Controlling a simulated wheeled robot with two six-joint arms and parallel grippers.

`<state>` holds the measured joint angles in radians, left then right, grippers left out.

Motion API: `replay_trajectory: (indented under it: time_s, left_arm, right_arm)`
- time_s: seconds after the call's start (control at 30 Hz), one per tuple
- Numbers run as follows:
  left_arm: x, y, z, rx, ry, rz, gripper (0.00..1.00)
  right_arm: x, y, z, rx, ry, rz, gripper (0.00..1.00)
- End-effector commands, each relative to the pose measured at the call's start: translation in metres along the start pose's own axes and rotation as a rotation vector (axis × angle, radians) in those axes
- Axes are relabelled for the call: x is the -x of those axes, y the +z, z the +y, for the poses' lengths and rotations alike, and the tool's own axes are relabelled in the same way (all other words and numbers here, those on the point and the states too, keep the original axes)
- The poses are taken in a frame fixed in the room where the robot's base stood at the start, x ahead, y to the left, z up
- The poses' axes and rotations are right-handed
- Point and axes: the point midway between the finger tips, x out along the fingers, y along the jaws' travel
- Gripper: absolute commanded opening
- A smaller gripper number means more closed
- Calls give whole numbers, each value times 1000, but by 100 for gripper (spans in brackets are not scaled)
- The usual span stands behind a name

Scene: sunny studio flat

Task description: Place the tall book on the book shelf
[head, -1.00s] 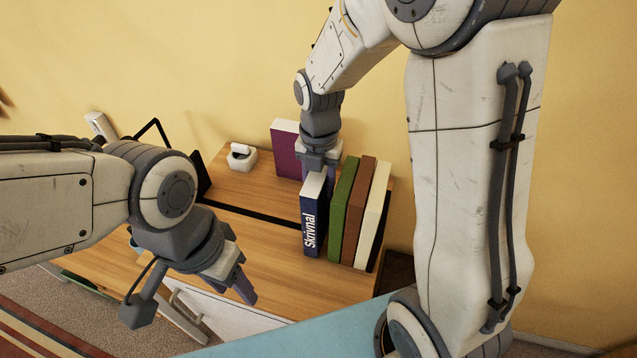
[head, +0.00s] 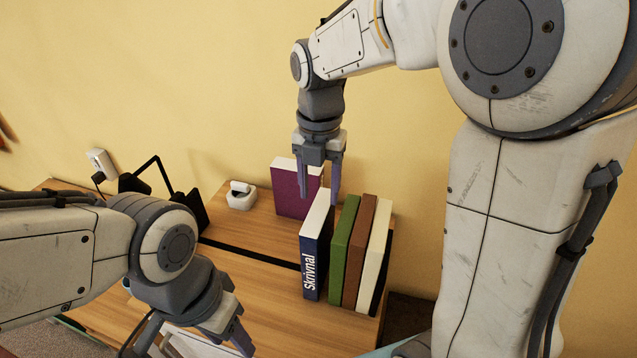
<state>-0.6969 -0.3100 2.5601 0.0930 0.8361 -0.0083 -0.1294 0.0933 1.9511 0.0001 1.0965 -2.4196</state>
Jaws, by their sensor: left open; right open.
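A dark blue book labelled "Skrivnal" (head: 313,262) stands upright at the left end of a row on the wooden surface. Next to it on the right stand a green book (head: 345,245), a brown book (head: 360,250) and a cream book (head: 372,255). A purple book (head: 290,192) stands apart behind, by the wall. My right gripper (head: 319,195) is open and empty, pointing down above the blue book, with its fingers overlapping the purple book in the picture. My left gripper (head: 240,340) points down over the front of the wooden surface; nothing shows in it.
A small white object (head: 241,199) sits on the wooden surface (head: 260,250) near the wall. A black angular stand (head: 190,210) is left of it. A dark strip crosses the wood. The wood left of the blue book is clear.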

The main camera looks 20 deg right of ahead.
Motion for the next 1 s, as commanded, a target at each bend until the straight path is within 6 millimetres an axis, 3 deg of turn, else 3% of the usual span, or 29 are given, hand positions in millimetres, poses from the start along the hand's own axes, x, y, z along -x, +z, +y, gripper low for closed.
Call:
replay_trajectory:
  time_s: [0.2,0.47,0.73,1.0]
  left_arm:
    - [-4,0,0,0,0,0,50]
    - [-4,0,0,0,0,0,50]
    - [-4,0,0,0,0,0,50]
    - [-4,0,0,0,0,0,50]
  right_arm:
    - [22,0,0,0,1,-1,57]
    - [22,-9,2,-58,2,2,57]
    - [6,-66,11,-480,22,14,57]
    - [-15,-128,6,-986,32,43,57]
